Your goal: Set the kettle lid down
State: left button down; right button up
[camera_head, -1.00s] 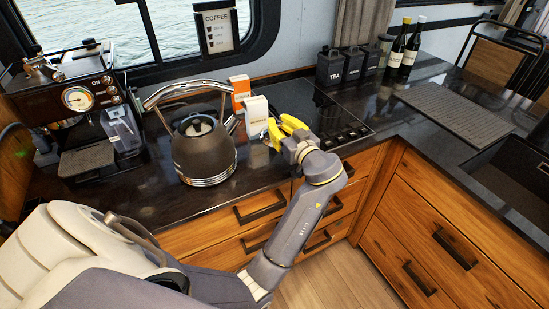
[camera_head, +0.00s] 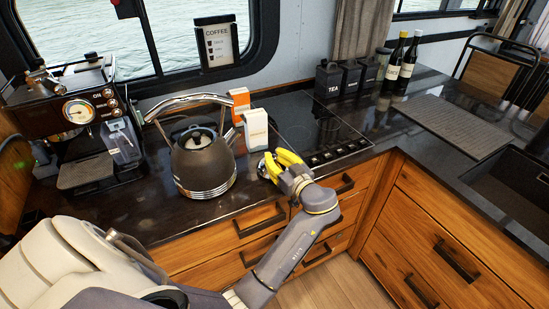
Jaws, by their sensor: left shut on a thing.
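A dark kettle (camera_head: 203,165) with a silver base band and a large chrome handle stands upright on the black counter, left of the middle. My left gripper (camera_head: 271,164), with yellow fingers, is to the right of the kettle, low over the counter near its front edge. It is shut on a small, dark and silvery thing, which looks like the kettle lid (camera_head: 263,168). The fingers hide most of it, and I cannot tell whether it touches the counter. My right gripper is not in view.
A white box (camera_head: 256,130) and an orange-and-white box (camera_head: 240,103) stand behind the gripper. A black cooktop (camera_head: 310,125) lies to the right. A coffee machine (camera_head: 85,125) stands at the left. Black canisters (camera_head: 329,80) and bottles (camera_head: 409,60) stand at the back.

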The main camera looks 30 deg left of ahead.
aim_at(276, 159)
pick_arm(q)
jog(key=c, duration=1.3)
grip_release()
jog(key=shift+f, duration=0.1)
jog(key=shift+v, duration=2.8)
